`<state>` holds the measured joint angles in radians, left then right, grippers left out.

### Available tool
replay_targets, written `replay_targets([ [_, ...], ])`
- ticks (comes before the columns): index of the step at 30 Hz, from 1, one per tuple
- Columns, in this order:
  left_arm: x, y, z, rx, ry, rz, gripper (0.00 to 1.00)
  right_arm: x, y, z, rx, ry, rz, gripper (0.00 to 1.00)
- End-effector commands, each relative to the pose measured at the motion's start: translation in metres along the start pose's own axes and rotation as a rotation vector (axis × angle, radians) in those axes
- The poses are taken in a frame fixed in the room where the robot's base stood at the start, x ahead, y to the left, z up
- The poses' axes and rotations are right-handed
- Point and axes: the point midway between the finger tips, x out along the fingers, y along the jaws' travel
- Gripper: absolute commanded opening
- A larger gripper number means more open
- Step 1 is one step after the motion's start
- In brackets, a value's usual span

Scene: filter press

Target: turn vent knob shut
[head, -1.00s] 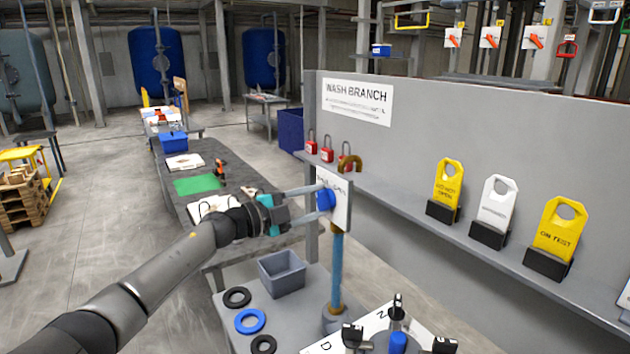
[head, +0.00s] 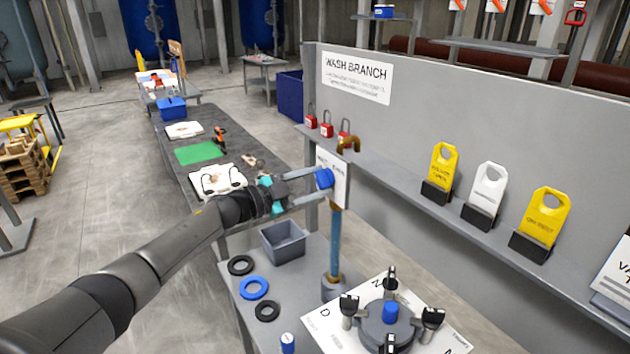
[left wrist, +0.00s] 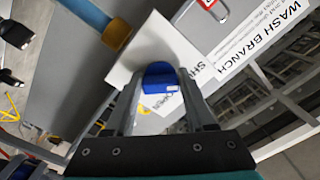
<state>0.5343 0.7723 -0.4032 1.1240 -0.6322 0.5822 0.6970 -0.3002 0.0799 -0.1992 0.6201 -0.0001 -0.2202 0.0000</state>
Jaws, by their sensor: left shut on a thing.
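The blue vent knob (head: 325,178) sits on the front of a white sign plate (head: 340,190) on an upright blue-and-brown pipe (head: 335,245). My left gripper (head: 318,184) reaches in from the left and is shut on the knob, one finger on each side. In the left wrist view the knob (left wrist: 159,80) shows between the two fingers (left wrist: 158,95), against the white plate (left wrist: 140,50). The plate's lettering is partly hidden by the knob and fingers. My right gripper is not in view.
Below are a grey bin (head: 283,243), several rings (head: 253,288) and a round clamped fitting (head: 388,325) with a blue centre. Red padlocks (head: 327,130) stand on the grey panel's ledge, close behind the plate. Yellow and white tags (head: 485,188) stand further right.

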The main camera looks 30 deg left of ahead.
Motion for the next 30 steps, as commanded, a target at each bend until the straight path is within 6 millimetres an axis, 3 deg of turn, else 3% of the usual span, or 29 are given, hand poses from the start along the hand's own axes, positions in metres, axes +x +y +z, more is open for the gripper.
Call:
replay_targets([
  [6,0.0,0.001,0.0,-0.006,0.001,0.0,0.0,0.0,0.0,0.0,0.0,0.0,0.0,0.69],
  [7,0.0,0.001,0.0,-0.006,0.001,0.0,0.57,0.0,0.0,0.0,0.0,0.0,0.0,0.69],
  [14,0.0,0.0,0.0,-0.003,0.001,0.0,0.83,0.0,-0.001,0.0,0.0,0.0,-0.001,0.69],
  [23,-0.001,0.0,0.0,-0.001,0.0,0.0,0.85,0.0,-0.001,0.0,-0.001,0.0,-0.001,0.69],
  [30,-0.024,0.001,0.002,0.0,-0.004,0.002,0.85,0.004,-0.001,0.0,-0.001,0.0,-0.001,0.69],
])
